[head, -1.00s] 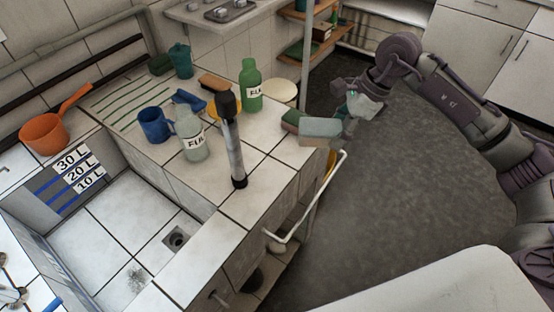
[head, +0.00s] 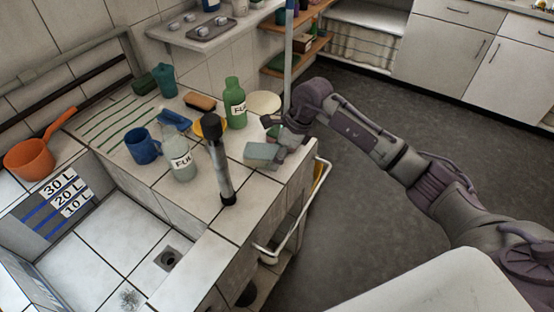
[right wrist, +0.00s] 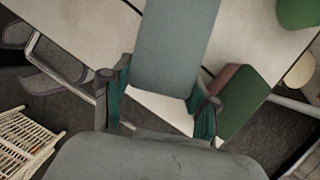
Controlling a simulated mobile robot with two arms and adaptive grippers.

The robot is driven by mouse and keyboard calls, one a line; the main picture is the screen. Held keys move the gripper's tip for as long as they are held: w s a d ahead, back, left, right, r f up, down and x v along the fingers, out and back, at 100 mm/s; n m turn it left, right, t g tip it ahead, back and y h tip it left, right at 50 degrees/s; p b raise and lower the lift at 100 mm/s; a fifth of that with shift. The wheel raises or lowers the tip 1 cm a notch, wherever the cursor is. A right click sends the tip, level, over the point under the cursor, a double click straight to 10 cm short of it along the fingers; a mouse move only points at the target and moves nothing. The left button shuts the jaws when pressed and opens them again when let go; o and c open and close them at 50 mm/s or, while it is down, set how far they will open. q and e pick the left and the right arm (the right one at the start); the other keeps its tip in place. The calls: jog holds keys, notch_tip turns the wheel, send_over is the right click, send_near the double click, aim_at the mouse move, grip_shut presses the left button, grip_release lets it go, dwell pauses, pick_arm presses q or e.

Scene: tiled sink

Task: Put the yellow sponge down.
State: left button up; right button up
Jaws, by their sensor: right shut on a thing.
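My right gripper (head: 284,130) is over the right edge of the tiled counter (head: 250,190). It is shut on a grey-green, sponge-like block (head: 262,154); I see no clear yellow on it. In the right wrist view the block (right wrist: 175,45) lies between the two fingers (right wrist: 160,106) and extends away from them. I cannot tell whether its underside touches the tiles. A green and pinkish block (right wrist: 243,98) lies beside it on the counter edge. My left gripper is out of view.
A green bottle (head: 235,104), a pale bottle (head: 181,160), a blue mug (head: 142,147) and a black-topped faucet post (head: 221,175) stand left of the gripper. The sink basin (head: 110,240) is lower left. A white rail (head: 300,220) runs along the counter's right side.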

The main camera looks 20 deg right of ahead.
notch_tip(320, 180, down, 2)
jog(key=shift+f+p, duration=0.25)
jog(key=shift+p, duration=0.05)
jog(key=shift+f, duration=0.3)
jog(key=o, duration=1.1)
jog(key=shift+r, duration=0.25)
jog(key=shift+d+r, duration=0.2)
jog(key=shift+r, duration=0.1)
jog(key=b+v, duration=0.1)
jog(key=v, duration=1)
jog(key=shift+b, duration=0.35)
jog(key=shift+s, duration=0.1)
